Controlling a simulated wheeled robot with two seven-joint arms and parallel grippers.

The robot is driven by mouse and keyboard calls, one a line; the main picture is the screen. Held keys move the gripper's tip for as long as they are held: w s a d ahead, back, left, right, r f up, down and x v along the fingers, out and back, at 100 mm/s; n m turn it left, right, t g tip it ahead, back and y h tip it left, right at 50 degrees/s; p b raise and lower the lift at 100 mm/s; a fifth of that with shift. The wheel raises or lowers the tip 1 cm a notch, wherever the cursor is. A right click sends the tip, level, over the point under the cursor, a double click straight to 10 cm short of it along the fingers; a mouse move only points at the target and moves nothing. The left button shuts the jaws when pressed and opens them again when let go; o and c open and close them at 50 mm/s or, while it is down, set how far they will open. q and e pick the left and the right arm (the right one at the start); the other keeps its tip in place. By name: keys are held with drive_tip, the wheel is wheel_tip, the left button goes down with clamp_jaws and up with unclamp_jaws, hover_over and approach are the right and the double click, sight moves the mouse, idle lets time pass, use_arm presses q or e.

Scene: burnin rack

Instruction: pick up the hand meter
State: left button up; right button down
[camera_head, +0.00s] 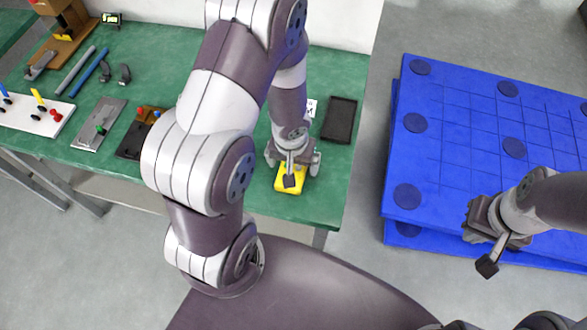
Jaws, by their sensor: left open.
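A yellow device with a dark patch, which looks like the hand meter (288,186), lies near the front edge of the green table. My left gripper (292,165) is right above it, pointing down, with its fingers spread apart. The gripper hides part of the yellow device, and I cannot tell whether they touch. My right gripper (486,226) is at the right, over the near edge of a blue pallet, with nothing visible in it. Its finger gap is not clear.
On the green table (330,90) are a dark tray (339,119), a white board with coloured pegs (32,114), a grey plate (99,124), a blue rod (90,72) and a wooden stand (66,38). The blue pallet (455,130) stands right of the table, across a floor gap.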

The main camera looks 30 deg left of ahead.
use_arm(q)
drive_tip(key=shift+r, duration=0.1)
drive_tip(key=c, duration=1.3)
